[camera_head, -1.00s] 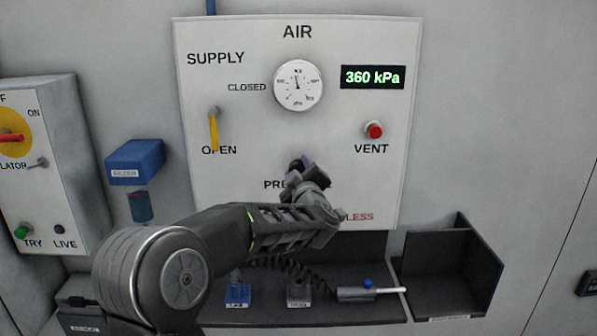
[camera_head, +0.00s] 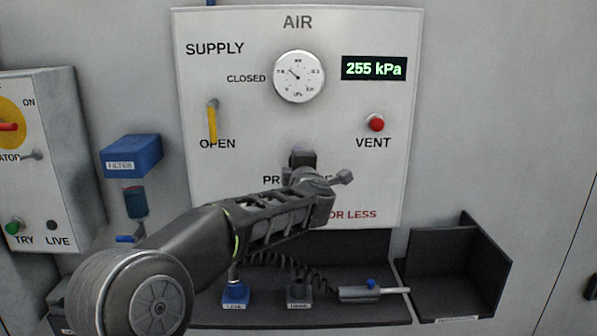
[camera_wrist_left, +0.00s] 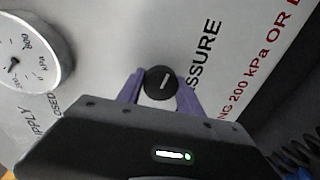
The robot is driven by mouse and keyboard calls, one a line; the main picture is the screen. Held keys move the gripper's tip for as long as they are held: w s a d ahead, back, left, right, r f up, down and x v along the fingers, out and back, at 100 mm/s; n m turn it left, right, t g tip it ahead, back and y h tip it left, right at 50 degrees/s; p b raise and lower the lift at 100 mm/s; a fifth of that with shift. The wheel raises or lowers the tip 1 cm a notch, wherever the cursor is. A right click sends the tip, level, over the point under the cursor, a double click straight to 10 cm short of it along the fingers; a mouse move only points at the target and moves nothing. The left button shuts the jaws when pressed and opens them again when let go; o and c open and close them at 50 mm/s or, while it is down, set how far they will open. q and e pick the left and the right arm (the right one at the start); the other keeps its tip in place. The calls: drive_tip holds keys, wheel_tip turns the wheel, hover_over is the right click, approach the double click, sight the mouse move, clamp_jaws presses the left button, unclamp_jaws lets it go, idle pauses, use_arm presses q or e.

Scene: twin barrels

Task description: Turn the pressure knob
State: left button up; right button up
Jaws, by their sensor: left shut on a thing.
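The pressure knob (camera_wrist_left: 160,82) is a small black round knob with a pale pointer line, beside the word PRESSURE in the left wrist view. My left gripper (camera_wrist_left: 161,88) has its two purple fingers on either side of it, shut on it. In the head view my left gripper (camera_head: 303,158) is at the lower middle of the AIR panel (camera_head: 235,160), and my wrist hides the knob there. The digital display (camera_head: 374,68) reads 255 kPa. The round gauge (camera_head: 298,76) sits above, and it also shows in the left wrist view (camera_wrist_left: 30,45). My right gripper is not in view.
A yellow supply lever (camera_head: 212,122) points down to OPEN. A red VENT button (camera_head: 375,122) is at the right. A blue filter (camera_head: 132,156) is on the wall at left. Below the panel, a dark shelf (camera_head: 350,314) holds fittings and a coiled hose. A dark open bin (camera_head: 450,280) stands at right.

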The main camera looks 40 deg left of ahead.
use_arm(q)
drive_tip(key=n+b, duration=0.1)
drive_tip(key=n, duration=0.2)
drive_tip(key=shift+f+n+h+b, duration=0.3)
drive_tip(key=shift+n+h+b, duration=0.1)
drive_tip(key=o, duration=1.3)
drive_tip(key=shift+o, duration=0.2)
drive_tip(key=shift+r, duration=0.15)
drive_tip(key=f+b+v, duration=0.1)
drive_tip(key=v, duration=0.6)
drive_tip(key=shift+s+d+r, duration=0.25)
drive_tip(key=shift+s+r, duration=0.1)
drive_tip(key=shift+r, duration=0.1)
